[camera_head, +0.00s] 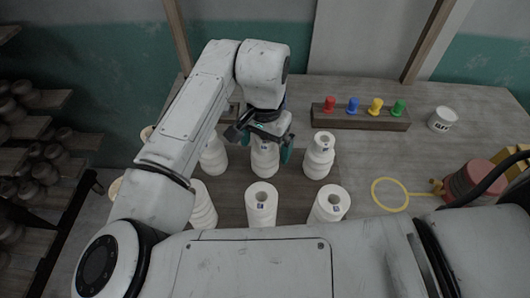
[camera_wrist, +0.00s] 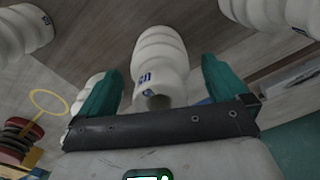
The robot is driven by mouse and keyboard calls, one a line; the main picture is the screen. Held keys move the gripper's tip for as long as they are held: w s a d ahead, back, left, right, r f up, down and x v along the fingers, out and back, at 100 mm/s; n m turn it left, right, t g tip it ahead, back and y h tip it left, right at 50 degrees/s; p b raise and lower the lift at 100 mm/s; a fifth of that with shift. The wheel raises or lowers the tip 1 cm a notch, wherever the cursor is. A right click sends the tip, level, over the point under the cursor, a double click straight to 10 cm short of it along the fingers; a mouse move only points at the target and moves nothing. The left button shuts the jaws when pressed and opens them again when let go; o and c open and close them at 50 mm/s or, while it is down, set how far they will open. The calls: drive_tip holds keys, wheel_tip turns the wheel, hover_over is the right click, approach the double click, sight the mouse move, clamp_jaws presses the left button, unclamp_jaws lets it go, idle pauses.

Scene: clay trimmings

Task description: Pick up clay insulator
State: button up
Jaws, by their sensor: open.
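Several white ribbed clay insulators with open tops and small blue marks stand on the wooden table. My gripper (camera_head: 268,142) is over the back middle insulator (camera_head: 265,161), with its teal fingers pointing down. In the wrist view my gripper (camera_wrist: 160,78) is open, with one finger on each side of that insulator (camera_wrist: 160,55). Gaps show between the fingers and its sides. Its top end is near the palm, and my gripper partly hides it in the head view.
Close neighbours are the back right insulator (camera_head: 320,157), the back left one (camera_head: 212,156) and the front middle one (camera_head: 262,205). A rack of coloured pegs (camera_head: 361,119), a white cup (camera_head: 442,120) and a yellow ring (camera_head: 390,194) lie to the right.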

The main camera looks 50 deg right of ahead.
drive_tip(key=shift+f, duration=0.2)
drive_tip(key=shift+c, duration=0.5)
drive_tip(key=c, duration=1.3)
drive_tip(key=shift+c, duration=0.7)
drive_tip(key=shift+r, duration=0.15)
